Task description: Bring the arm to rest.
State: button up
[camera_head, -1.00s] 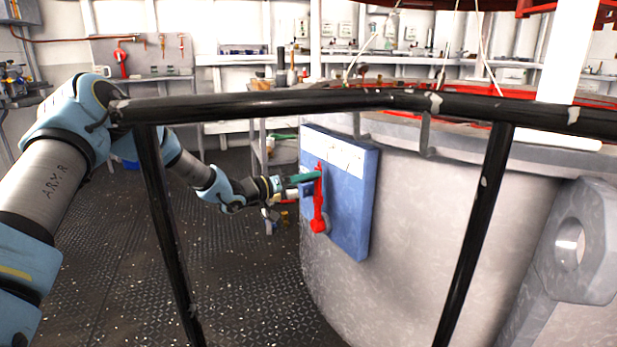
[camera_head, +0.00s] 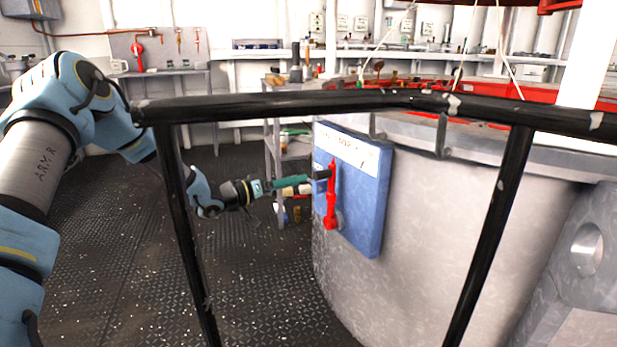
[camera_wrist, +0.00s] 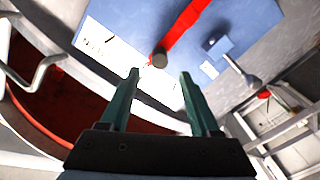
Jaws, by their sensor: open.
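My gripper (camera_head: 297,183) is open and empty, with green fingers. It points right, toward a red lever (camera_head: 331,205) on a blue panel (camera_head: 372,205). The lever stands about upright, and a dark knob (camera_head: 322,174) juts from its upper end toward my gripper. In the wrist view, my gripper (camera_wrist: 159,74) shows both fingers apart, with the knob (camera_wrist: 159,60) just beyond the tips and a gap between. The red lever (camera_wrist: 184,28) and blue panel (camera_wrist: 130,25) lie behind it. My arm reaches out low past the railing on the left.
A black railing (camera_head: 290,106) crosses close in front of the head camera. The panel is on a large grey round tank (camera_head: 440,230). A shelf cart (camera_head: 290,150) stands behind my gripper. The dark tread-plate floor (camera_head: 120,250) at left is clear.

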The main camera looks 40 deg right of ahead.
jog(key=shift+w+a, duration=0.15)
jog(key=shift+a, duration=0.8)
